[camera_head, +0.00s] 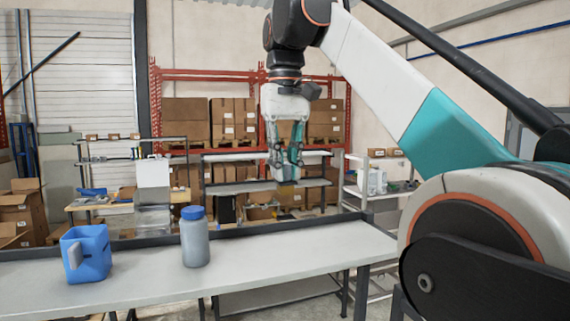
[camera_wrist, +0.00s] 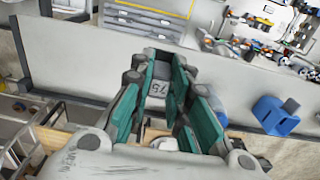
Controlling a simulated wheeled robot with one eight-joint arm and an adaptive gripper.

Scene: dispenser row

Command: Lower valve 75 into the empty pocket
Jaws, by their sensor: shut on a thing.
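My gripper (camera_head: 286,160) hangs pointing down over the far side of the bench, at the middle of the head view. In the wrist view its teal fingers (camera_wrist: 160,74) are shut on a grey part with a pale label reading 75, valve 75 (camera_wrist: 158,90). The fingers hide most of valve 75, and in the head view it can hardly be told from the fingertips. I cannot make out an empty pocket in either view.
A blue jug (camera_head: 88,253) with a handle and a grey bottle (camera_head: 195,240) with a blue lid stand on the long grey bench (camera_head: 270,262). The bench right of the bottle is clear. A dark raised edge runs along its back. Shelves with boxes stand behind.

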